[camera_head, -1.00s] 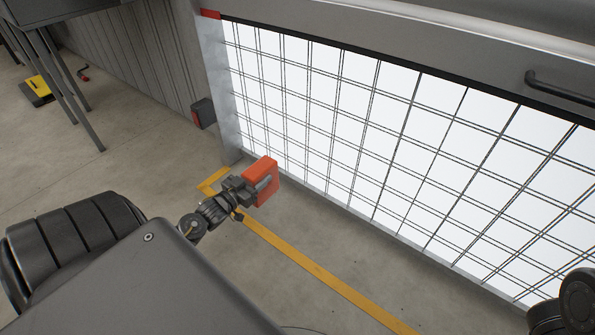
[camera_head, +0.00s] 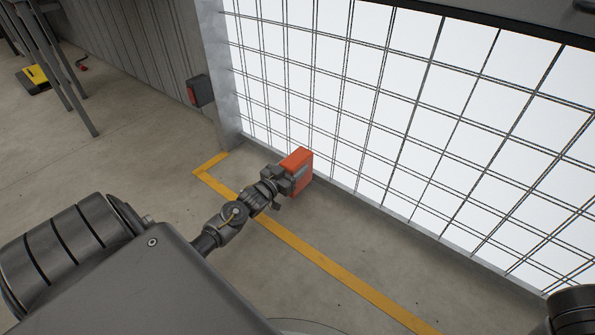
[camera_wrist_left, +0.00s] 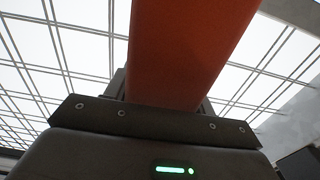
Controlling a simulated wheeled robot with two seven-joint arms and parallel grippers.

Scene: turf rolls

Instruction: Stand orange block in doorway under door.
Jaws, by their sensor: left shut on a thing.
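The orange block (camera_head: 297,158) is held in my left gripper (camera_head: 292,178), which is shut on it. In the head view the block is just in front of the gridded white doorway (camera_head: 400,110), near its left end. I cannot tell if its lower end touches the floor, as the gripper hides part of it. In the left wrist view the orange block (camera_wrist_left: 185,50) fills the upper middle, with the bright grid behind it. The raised door's dark lower edge (camera_head: 500,25) runs along the top right. My right gripper is not in view.
A yellow floor line (camera_head: 310,252) runs in front of the doorway. A dark box (camera_head: 201,91) is on the wall by the left door post (camera_head: 214,60). A table (camera_head: 60,60) and a yellow item (camera_head: 35,77) are at the far left. The floor between is clear.

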